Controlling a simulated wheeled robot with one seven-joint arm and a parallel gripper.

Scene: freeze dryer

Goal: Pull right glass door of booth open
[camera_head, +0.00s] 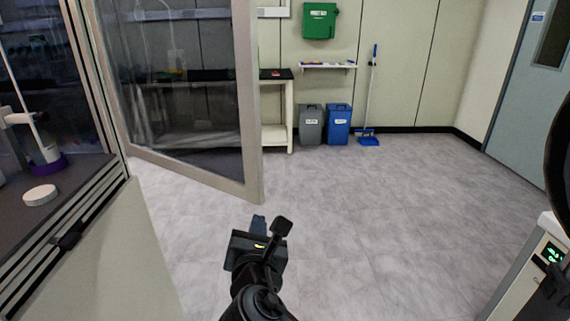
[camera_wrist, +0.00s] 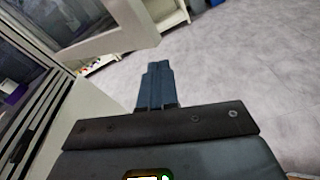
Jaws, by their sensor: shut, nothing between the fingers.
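The glass door (camera_head: 249,110) of the booth stands swung well open in the head view, a clear pane in a pale frame. Its hinge side meets the booth (camera_head: 95,75) at the left, and its free edge points into the room. Part of the door frame (camera_wrist: 115,42) also shows in the wrist view, beyond my fingers. My gripper (camera_head: 258,222) is in front of and below the door's free lower corner, over open floor. Its blue fingers (camera_wrist: 157,85) are shut together with nothing between them. I see no contact with the door.
Inside the booth are a dark work surface, a white round lid (camera_head: 40,195) and a purple-based stand (camera_head: 46,160). A bench (camera_head: 290,110) stands behind the door. Grey (camera_head: 311,126) and blue (camera_head: 339,126) bins stand at the back wall. A white cabinet (camera_head: 530,270) is at lower right. The middle floor is clear.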

